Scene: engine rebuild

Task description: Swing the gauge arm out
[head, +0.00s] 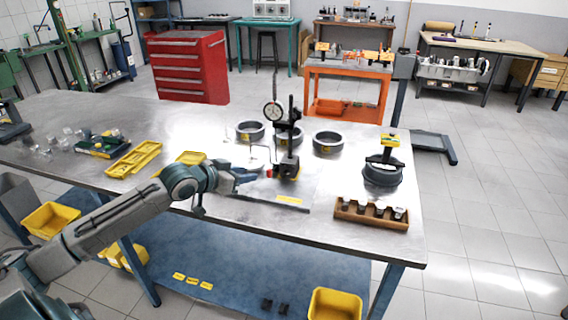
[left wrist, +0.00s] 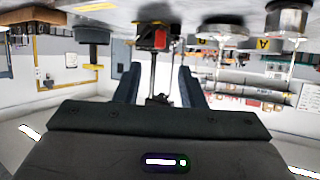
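The gauge stand (head: 288,166) stands on the steel table (head: 225,215), with a dark base, a red knob and an upright post. Its dial gauge (head: 272,111) sits up at the left of the post, with a thin rod rising above it. My left gripper (head: 245,178) is low over the table, just left of the stand base and apart from it. In the left wrist view, which looks upside down, the gripper's two fingers (left wrist: 156,88) are spread. The stand base (left wrist: 151,38) and its thin posts show beyond and between them. My right gripper is in neither view.
Several metal rings, such as the right one (head: 328,144), lie behind and beside the stand. A dark ring tool (head: 383,174) and a wooden rack (head: 371,214) are at the right. Yellow trays (head: 133,160) lie at the left. The table front is mostly clear.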

